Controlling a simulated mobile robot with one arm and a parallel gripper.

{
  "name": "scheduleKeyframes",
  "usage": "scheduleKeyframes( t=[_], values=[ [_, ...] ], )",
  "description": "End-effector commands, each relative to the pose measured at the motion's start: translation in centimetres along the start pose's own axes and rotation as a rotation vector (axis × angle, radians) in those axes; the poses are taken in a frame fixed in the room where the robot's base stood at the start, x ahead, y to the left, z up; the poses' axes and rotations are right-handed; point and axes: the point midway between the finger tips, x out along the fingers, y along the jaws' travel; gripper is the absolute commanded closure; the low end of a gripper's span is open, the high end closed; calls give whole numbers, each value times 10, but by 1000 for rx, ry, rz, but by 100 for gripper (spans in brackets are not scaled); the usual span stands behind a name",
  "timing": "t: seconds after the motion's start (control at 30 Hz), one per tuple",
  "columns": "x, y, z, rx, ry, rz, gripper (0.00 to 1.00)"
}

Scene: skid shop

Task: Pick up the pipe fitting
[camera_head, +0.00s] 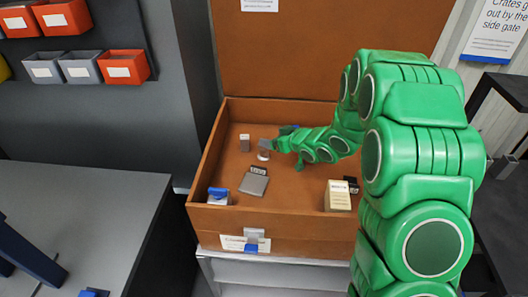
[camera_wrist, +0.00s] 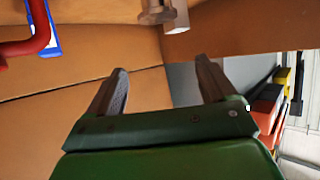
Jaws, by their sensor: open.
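A metal piece with a stepped, faceted body, which looks like the pipe fitting (camera_wrist: 165,12), shows at the top edge of the wrist view, partly cut off. It lies beyond my fingertips and is not between them. My gripper (camera_wrist: 161,66) is open, its two grey fingers apart with nothing between them. In the head view my gripper (camera_head: 266,146) reaches into the open brown box, close to its left-middle floor. A small grey piece (camera_head: 244,142) stands just left of it; I cannot tell whether this is the fitting.
The brown box (camera_head: 215,160) has raised walls and an upright lid. A red curved item (camera_wrist: 38,35) is at the wrist view's upper left. A grey table (camera_head: 80,220) stands left.

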Motion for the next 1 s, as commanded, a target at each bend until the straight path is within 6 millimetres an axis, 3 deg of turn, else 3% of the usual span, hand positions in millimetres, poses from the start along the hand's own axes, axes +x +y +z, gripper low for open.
scheduleKeyframes(
  t=[0.1,0.3,1.0],
  values=[
    [12,-1,25,4,-1,-3,16],
    [22,-1,44,1,-1,-2,16],
    [65,-4,46,0,1,-4,16]
  ],
)
